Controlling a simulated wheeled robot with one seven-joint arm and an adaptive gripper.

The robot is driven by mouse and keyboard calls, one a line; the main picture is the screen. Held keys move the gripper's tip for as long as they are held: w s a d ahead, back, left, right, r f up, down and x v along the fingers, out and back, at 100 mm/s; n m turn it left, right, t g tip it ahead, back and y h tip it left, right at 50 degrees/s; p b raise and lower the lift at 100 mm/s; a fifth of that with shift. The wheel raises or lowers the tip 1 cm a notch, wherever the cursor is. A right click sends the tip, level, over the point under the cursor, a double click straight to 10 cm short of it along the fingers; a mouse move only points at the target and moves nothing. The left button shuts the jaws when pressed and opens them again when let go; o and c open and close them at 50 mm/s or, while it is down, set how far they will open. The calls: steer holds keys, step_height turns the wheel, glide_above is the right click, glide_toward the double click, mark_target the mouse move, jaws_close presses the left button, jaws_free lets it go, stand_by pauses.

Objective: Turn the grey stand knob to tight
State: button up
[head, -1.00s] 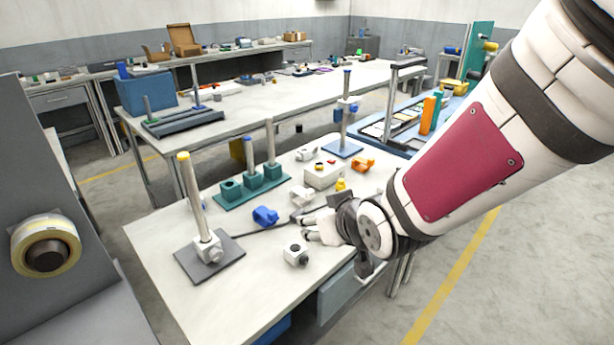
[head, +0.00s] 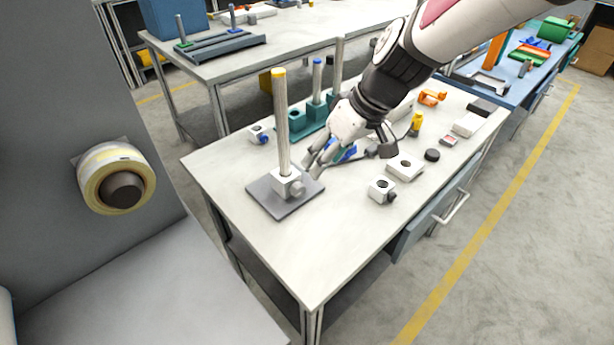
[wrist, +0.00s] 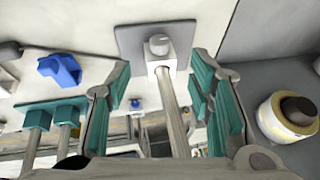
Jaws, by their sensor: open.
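The grey stand has a flat square base (head: 285,207), an upright pole (head: 281,120) with a yellow top, and a pale clamp block (head: 285,183) low on the pole. Its round grey knob (head: 297,188) sticks out of the block and faces the camera in the wrist view (wrist: 158,44). My gripper (head: 316,165) is open and empty, just right of the stand, fingers pointing at it. In the wrist view the knob and block lie ahead, centred between the teal-padded fingers (wrist: 162,78), apart from both. The knob's turn position cannot be read.
Teal posts on a teal base (head: 308,122) stand behind. A blue clamp (wrist: 58,70) lies beside the stand. A white clamp block (head: 382,190) and a white box (head: 405,167) are to the right. A tape roll (head: 115,180) hangs at the left. The table front is clear.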

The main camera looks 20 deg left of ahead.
mark_target(301, 194)
steer(key=b+x, duration=0.1)
steer(key=x, duration=1.1)
steer(key=shift+f, duration=0.15)
steer(key=shift+d, duration=0.1)
jaws_close()
